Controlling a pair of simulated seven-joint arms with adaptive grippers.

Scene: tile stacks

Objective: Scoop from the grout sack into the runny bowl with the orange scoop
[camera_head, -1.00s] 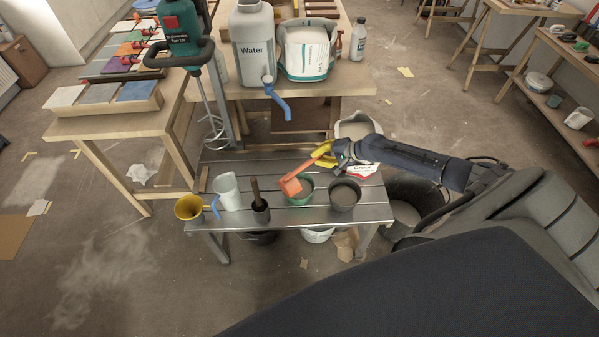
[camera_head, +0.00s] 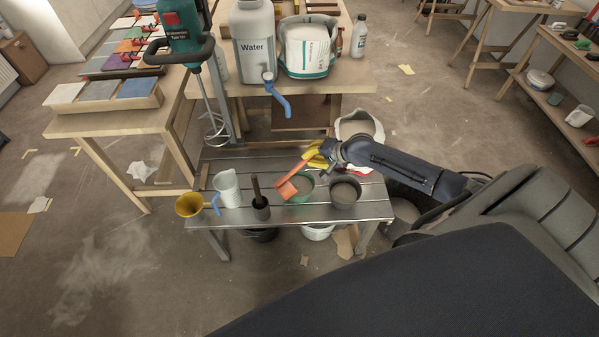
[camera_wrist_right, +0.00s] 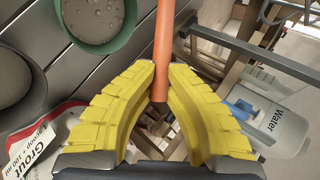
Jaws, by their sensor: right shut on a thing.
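The orange scoop (camera_head: 287,190) is tilted, its head low over the left part of the green bowl (camera_head: 309,183). My right gripper (camera_head: 315,157), with yellow fingers, is shut on its handle, which also shows between the fingers in the right wrist view (camera_wrist_right: 164,45). The scoop's inside cannot be made out. The green bowl (camera_wrist_right: 132,43) holds grey material. A dark grey bowl (camera_head: 344,203) with grey contents stands to its right; no label shows which bowl is runny.
A mixer (camera_head: 183,40) hangs at the left. A water canister (camera_head: 252,45) stands on the table behind.

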